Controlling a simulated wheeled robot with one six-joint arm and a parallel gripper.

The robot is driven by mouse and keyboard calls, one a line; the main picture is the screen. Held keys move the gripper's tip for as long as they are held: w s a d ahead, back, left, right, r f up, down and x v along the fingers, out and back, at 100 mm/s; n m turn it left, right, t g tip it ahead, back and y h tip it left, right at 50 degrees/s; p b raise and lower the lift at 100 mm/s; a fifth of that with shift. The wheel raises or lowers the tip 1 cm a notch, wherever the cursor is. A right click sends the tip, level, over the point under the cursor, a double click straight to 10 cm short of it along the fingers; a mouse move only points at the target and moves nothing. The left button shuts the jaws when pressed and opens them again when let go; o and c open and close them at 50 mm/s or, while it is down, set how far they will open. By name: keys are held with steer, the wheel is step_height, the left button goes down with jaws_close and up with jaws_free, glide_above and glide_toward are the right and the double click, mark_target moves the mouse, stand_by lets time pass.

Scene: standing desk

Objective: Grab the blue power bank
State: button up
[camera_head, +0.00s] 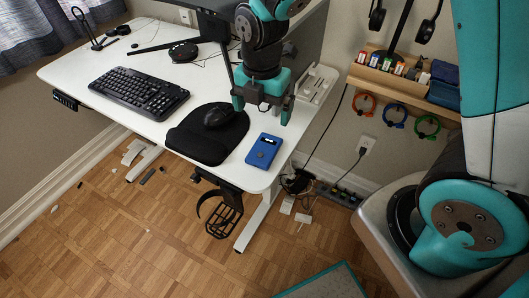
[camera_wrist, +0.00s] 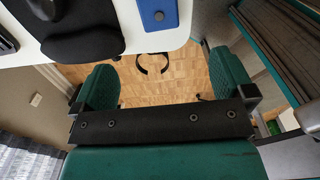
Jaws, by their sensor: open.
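The blue power bank (camera_head: 264,150) lies flat on the white desk near its front right corner, to the right of the black mouse pad. In the wrist view the blue power bank (camera_wrist: 158,14) shows at the top, partly cut off by the frame edge. My gripper (camera_head: 262,112) is above the desk, behind the power bank in the head view. In the wrist view my gripper (camera_wrist: 163,88) has its two teal fingers wide apart, with nothing between them but the floor far below. The power bank lies outside the fingers.
A black mouse (camera_head: 217,116) sits on the mouse pad (camera_head: 203,146), left of the power bank. A keyboard (camera_head: 139,92) lies further left. A white power strip or tray (camera_head: 316,84) is behind my gripper.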

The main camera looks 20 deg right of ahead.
glide_above(262, 152)
steer(key=f, duration=0.8)
steer(key=shift+s+f, duration=0.2)
steer(key=shift+f, duration=0.15)
steer(key=shift+w+f, duration=0.2)
steer(key=shift+f, duration=2.75)
steer(key=c, duration=1.1)
steer(key=shift+r, duration=0.15)
steer(key=shift+c, duration=0.2)
